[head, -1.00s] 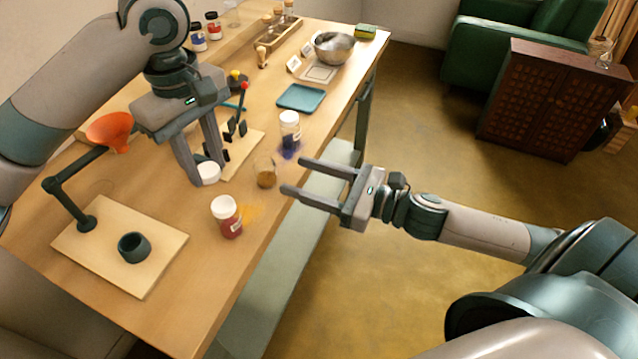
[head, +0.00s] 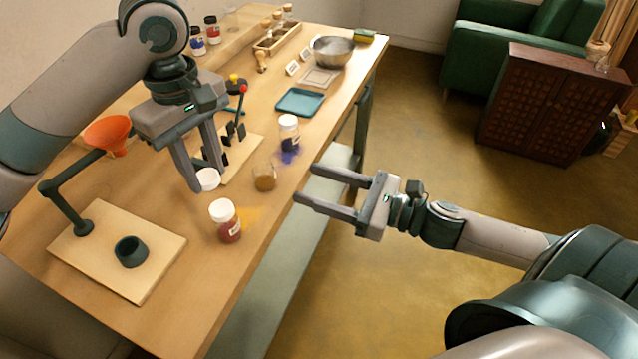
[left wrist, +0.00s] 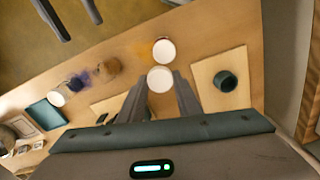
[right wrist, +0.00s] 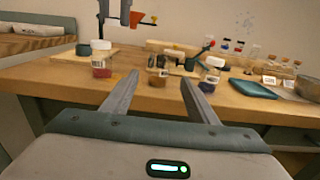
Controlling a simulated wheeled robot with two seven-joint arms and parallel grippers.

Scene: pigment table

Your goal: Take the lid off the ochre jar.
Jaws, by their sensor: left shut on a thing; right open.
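The ochre jar (head: 264,178) is a clear glass jar with brown-ochre powder, standing open and upright near the table's front edge. It also shows in the right wrist view (right wrist: 157,77). My left gripper (head: 207,174) is shut on a white round lid (head: 208,181), held to the left of the ochre jar. In the left wrist view the lid (left wrist: 160,79) sits between the fingertips. My right gripper (head: 307,184) is open and empty, to the right of the ochre jar, off the table's front edge.
A white-lidded red jar (head: 225,222) stands close in front of the ochre jar, beside spilled yellow powder. A white-lidded blue jar (head: 289,133) stands behind it. A funnel stand (head: 90,262), teal tray (head: 300,101) and metal bowl (head: 333,51) are on the table (head: 205,308).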

